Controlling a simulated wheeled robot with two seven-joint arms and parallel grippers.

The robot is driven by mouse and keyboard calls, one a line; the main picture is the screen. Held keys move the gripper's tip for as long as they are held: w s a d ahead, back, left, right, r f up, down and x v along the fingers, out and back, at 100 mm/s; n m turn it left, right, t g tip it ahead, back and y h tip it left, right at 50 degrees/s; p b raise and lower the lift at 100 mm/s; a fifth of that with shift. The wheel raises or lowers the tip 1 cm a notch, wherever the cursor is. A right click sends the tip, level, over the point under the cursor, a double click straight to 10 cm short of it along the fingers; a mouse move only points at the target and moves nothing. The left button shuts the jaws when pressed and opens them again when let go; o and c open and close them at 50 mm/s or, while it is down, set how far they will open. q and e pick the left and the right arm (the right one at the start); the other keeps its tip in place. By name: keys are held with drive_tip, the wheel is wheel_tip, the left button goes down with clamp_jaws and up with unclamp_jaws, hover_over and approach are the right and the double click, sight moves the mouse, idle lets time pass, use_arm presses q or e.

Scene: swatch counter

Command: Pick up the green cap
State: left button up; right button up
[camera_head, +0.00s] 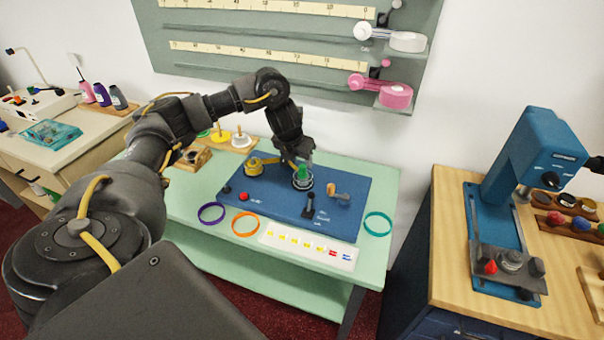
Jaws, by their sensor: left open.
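The green cap (303,173) is small and sits on a round silver-rimmed holder (302,184) on the blue panel (275,205), on the pale green counter. My left arm comes in from the left and bends down over the panel. My left gripper (300,163) is open, pointing down right at the cap's top. Its fingers partly cover the cap, and I cannot tell whether they touch it. My right gripper is not in view.
On the panel are a yellow knob (254,167), a red button (244,196), a black lever (310,205) and an orange-handled crank (336,191). Purple (211,212), orange (245,224) and teal (378,223) rings lie around it. A white swatch strip (308,246) lies in front.

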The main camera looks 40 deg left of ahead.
sight(301, 167)
use_arm(q)
drive_tip(key=shift+s+x, duration=0.15)
drive_tip(key=shift+x, duration=1.15)
drive_tip(key=shift+s+x, duration=0.15)
drive_tip(key=shift+x, duration=1.2)
drive_tip(key=c, duration=1)
drive_tip(key=shift+c, duration=0.2)
